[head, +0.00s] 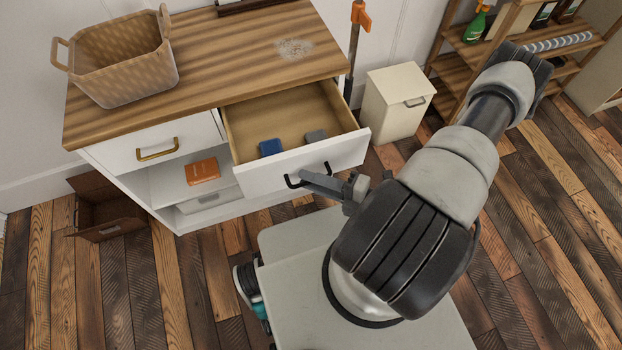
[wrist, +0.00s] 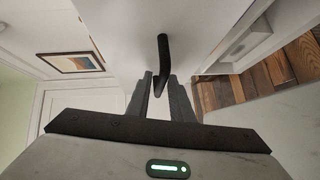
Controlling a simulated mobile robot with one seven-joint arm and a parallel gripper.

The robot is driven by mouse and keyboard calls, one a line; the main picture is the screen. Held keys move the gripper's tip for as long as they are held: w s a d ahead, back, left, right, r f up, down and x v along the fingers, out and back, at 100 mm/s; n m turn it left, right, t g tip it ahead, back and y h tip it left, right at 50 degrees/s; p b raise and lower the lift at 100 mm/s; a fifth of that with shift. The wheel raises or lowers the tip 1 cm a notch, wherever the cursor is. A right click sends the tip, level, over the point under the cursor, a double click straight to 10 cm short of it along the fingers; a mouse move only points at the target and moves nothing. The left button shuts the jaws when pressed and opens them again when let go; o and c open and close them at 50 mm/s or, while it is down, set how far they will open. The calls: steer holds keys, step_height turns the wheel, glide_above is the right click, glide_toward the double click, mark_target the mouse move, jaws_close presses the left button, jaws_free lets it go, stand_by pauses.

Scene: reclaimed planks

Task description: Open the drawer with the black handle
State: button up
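The white drawer (head: 260,179) with the black handle stands pulled out of the cabinet, its wooden inside in view. It holds a blue item (head: 270,147) and a grey item (head: 315,136). My gripper (head: 310,178) is at the drawer front, on the black handle (head: 290,183). In the wrist view, the black handle (wrist: 163,50) passes between the two close-set fingers of my gripper (wrist: 160,85). The fingers look shut on it, though they hide part of the bar.
A wicker basket (head: 118,65) stands on the cabinet's wooden top (head: 225,58). A closed drawer with a brass handle (head: 157,150) is left of the open one. An orange box (head: 202,171) lies on the shelf below. A cream bin (head: 397,105) stands to the right.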

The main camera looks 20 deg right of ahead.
steer(key=shift+o, duration=0.5)
steer(key=v, duration=1.7)
steer(key=shift+s+p, duration=0.2)
steer(key=shift+p, duration=0.15)
steer(key=shift+d, duration=0.1)
